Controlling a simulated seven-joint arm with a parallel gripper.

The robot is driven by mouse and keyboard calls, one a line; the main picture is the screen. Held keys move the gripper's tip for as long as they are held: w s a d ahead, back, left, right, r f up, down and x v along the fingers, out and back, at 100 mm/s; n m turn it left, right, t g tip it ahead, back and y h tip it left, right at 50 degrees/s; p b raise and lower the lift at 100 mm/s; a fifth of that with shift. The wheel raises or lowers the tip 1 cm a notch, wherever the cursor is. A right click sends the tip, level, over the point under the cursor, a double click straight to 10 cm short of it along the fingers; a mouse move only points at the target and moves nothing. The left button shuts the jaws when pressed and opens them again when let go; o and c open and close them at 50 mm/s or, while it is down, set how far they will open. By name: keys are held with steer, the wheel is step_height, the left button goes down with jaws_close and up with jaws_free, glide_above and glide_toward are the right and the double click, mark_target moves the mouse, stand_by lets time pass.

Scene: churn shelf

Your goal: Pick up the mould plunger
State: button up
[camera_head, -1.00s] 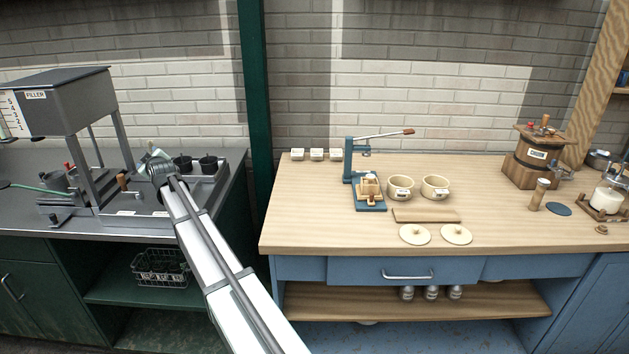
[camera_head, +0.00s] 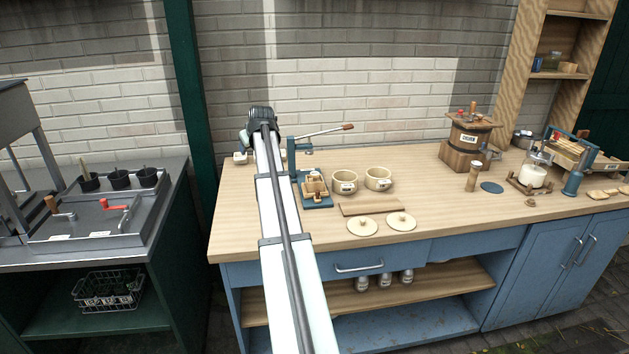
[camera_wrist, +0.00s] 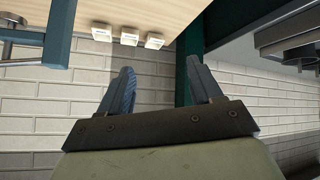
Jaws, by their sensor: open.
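The blue press (camera_head: 318,150) stands on the wooden bench. A small wooden mould assembly (camera_head: 313,187) sits on its base. The mould plunger is too small to single out with certainty; it may be among these wooden pieces. My gripper (camera_wrist: 160,66) shows in the wrist view with its two fingers apart and nothing between them. In the head view its wrist is at the back left of the bench, left of the press. My arm partly covers the press's left side, and the fingers are hard to see there.
Small white blocks (camera_wrist: 129,36) lie at the bench's back left. Two cream pots (camera_head: 344,182) stand right of the press, with a board (camera_head: 370,209) and two round lids (camera_head: 362,225) in front. A wooden churn (camera_head: 467,143) stands farther right. A dark post (camera_head: 190,90) rises left of the bench.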

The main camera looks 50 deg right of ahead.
steer(key=s+d+m+g, duration=0.1)
steer(key=s+d, duration=0.3)
steer(key=s, duration=0.3)
steer(key=s+d+r+m+g+y, duration=0.1)
steer(key=s+d+m, duration=0.15)
steer(key=s, duration=0.45)
steer(key=s+d+g, duration=0.1)
steer(key=s+d, duration=0.3)
steer(key=s, duration=0.4)
glide_above(315, 173)
steer(key=s+a, duration=0.2)
steer(key=f, duration=0.6)
steer(key=shift+d+f, duration=0.25)
steer(key=shift+f, duration=0.15)
steer(key=shift+s+a+f+x, duration=0.1)
steer(key=shift+x, duration=0.8)
steer(key=shift+s+a+f+x, duration=0.1)
steer(key=shift+s+x, duration=0.05)
steer(key=shift+x, duration=0.75)
steer(key=shift+s+a+f+x, duration=0.1)
steer(key=shift+x, duration=0.75)
steer(key=c, duration=1.1)
steer(key=shift+r, duration=0.1)
